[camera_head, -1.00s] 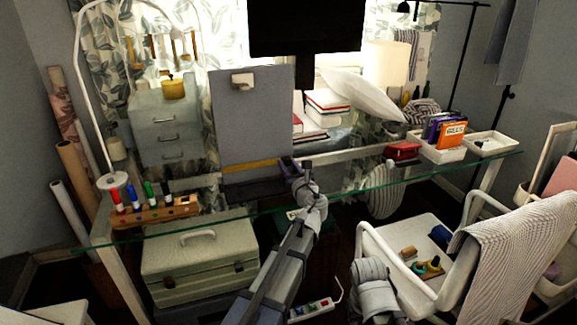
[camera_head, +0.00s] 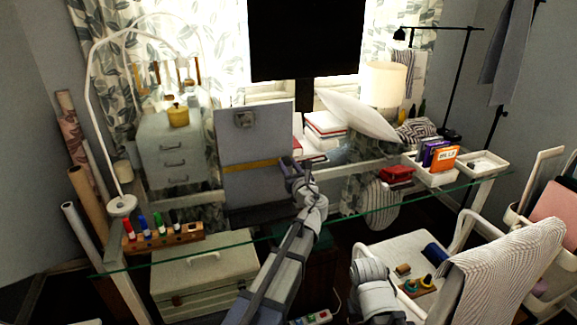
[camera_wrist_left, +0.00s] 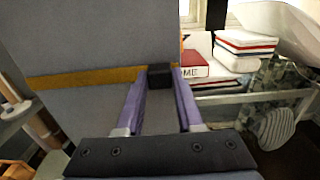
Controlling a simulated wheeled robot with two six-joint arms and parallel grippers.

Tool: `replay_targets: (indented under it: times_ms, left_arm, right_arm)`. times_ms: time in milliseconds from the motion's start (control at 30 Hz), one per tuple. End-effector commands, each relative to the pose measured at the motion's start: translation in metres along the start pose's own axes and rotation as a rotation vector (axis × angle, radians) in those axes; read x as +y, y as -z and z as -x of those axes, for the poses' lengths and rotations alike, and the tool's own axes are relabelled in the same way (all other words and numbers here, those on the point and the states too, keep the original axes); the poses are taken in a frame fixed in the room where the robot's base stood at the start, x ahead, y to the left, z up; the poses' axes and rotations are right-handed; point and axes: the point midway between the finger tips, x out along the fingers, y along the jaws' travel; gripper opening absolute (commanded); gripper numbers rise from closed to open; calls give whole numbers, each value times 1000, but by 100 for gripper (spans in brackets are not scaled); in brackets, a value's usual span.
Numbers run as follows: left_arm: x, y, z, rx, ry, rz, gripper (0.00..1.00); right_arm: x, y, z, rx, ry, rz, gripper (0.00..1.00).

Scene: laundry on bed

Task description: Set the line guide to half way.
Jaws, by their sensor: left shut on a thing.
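The line guide (camera_head: 250,166) is a yellow bar lying level across the board, slightly below mid-height. In the left wrist view the guide (camera_wrist_left: 85,77) ends at a small black knob (camera_wrist_left: 160,74) near the board's right edge. My left gripper (camera_head: 288,166) is at this right end, its purple fingers (camera_wrist_left: 165,80) shut on the knob. My right gripper's fingers are not in view.
A marker rack (camera_head: 165,236) stands at the desk's left, by a drawer unit (camera_head: 168,145). Books (camera_head: 326,124), a red box (camera_head: 396,175) and a white tray (camera_head: 483,163) are to the right. A chair (camera_head: 400,245) stands in front.

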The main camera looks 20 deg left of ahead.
Motion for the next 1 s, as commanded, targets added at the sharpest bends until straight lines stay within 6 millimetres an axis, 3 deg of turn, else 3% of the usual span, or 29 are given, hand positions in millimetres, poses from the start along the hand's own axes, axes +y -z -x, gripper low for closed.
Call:
replay_targets:
  times_ms: [100, 133, 400, 700, 1000]
  left_arm:
    - [0, 1, 0, 0, 0, 0, 0]
    - [0, 1, 0, 0, 0, 0, 38]
    - [0, 1, 0, 0, 0, 0, 68]
    - [0, 1, 5, 0, 1, 0, 68]
    - [1, 1, 52, 0, 3, 0, 68]
  right_arm:
    - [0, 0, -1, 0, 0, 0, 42]
    - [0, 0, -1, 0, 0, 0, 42]
    - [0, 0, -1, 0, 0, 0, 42]
    - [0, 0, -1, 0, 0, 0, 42]
    - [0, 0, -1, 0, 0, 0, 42]
